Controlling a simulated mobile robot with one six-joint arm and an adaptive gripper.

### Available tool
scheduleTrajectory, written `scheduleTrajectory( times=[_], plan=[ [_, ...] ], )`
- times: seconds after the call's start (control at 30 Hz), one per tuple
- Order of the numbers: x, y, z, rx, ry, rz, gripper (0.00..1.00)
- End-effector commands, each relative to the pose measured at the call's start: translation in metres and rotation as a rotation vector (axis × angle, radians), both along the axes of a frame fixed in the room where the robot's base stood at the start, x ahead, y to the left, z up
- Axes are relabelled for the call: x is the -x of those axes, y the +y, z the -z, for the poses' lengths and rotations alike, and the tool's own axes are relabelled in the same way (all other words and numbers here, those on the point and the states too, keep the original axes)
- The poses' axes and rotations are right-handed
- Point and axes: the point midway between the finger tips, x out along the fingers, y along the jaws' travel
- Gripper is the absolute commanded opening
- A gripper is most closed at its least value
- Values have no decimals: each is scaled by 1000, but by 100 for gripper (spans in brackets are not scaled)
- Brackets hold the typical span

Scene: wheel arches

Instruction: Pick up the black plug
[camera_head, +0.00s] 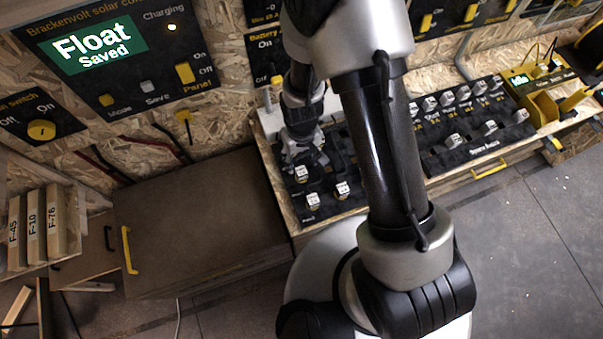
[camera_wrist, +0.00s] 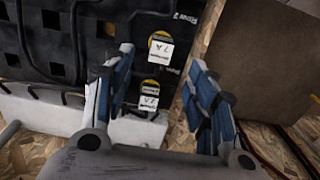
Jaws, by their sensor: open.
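My gripper (camera_head: 303,155) is over the left end of a black socket panel (camera_head: 328,215). In the wrist view my gripper (camera_wrist: 162,85) is open, its blue-padded fingers apart. Between and beyond the fingers are a white-labelled fuse (camera_wrist: 161,50) with a yellow rim and a second labelled fuse (camera_wrist: 149,97) nearer the palm. Neither is touched, as far as I can see. A dark part shows by the nearer fuse on a white block (camera_wrist: 135,129). I cannot tell for sure which dark part is the black plug; my fingers may hide some of it.
Black cables (camera_wrist: 75,40) run along the panel's left side in the wrist view. More labelled fuses (camera_head: 342,190) stand close to my gripper. A brown cabinet (camera_head: 200,220) with a yellow handle lies left. A second panel (camera_head: 470,125) with switches lies right. Open grey floor (camera_head: 530,230) is right.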

Motion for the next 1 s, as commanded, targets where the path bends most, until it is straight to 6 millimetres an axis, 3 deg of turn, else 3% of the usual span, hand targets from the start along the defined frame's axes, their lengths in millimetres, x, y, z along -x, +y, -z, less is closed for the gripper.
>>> scheduleTrajectory(
  times=[0.03, 0.13, 0.47, 0.73, 1.0],
  plan=[
    [1, 0, 15, 1, 4, 0, 52],
    [1, 0, 31, 1, 3, 0, 52],
    [1, 0, 52, 0, 1, 0, 52],
    [2, 0, 92, 0, 2, 2, 52],
    [2, 1, 96, -1, 0, 1, 52]
  ],
)
